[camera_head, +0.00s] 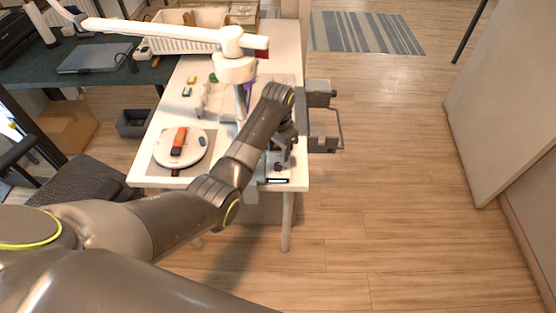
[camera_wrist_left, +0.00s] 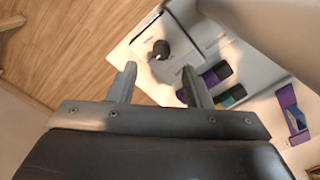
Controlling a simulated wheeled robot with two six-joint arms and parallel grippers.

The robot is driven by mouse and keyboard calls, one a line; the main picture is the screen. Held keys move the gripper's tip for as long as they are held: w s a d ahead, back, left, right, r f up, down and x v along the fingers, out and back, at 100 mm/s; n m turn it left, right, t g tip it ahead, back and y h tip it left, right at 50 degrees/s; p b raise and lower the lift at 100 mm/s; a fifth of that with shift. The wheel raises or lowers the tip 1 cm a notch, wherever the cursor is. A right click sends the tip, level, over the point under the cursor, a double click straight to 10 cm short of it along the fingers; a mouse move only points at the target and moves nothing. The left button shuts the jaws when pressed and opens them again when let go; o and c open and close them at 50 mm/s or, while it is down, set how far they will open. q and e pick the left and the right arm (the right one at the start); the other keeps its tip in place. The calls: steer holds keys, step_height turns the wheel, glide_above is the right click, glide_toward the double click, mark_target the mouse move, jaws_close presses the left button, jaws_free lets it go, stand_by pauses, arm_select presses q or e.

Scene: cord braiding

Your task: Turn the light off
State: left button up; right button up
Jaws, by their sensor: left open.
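A white jointed lamp arm (camera_head: 160,30) reaches over the white table, with a thick white joint (camera_head: 232,68) above the tabletop. My left arm reaches over the table's right side, and my left gripper (camera_head: 281,158) is low over its near right corner, partly hidden by the wrist. In the left wrist view my left gripper (camera_wrist_left: 160,84) is open, with nothing between its fingers. A round black knob (camera_wrist_left: 160,49) on a white surface shows just beyond the fingertips, apart from them. I cannot tell whether the light is on. My right gripper is not in view.
The white table (camera_head: 150,140) holds a round white board (camera_head: 194,155) with a red and dark piece on it. A grey bracketed device (camera_head: 322,125) sticks out from its right edge. A white crate (camera_head: 185,35) stands at the back. The wooden floor at right is clear.

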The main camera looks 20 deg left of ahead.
mark_target(278, 164)
arm_select(q)
step_height(278, 164, down, 5)
steer(key=shift+w, duration=0.1)
steer(key=shift+f, duration=0.85)
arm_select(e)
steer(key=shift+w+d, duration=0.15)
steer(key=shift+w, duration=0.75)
arm_select(q)
jaws_close()
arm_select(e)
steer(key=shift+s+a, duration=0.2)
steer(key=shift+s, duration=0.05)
arm_select(q)
steer(key=shift+r, duration=0.1)
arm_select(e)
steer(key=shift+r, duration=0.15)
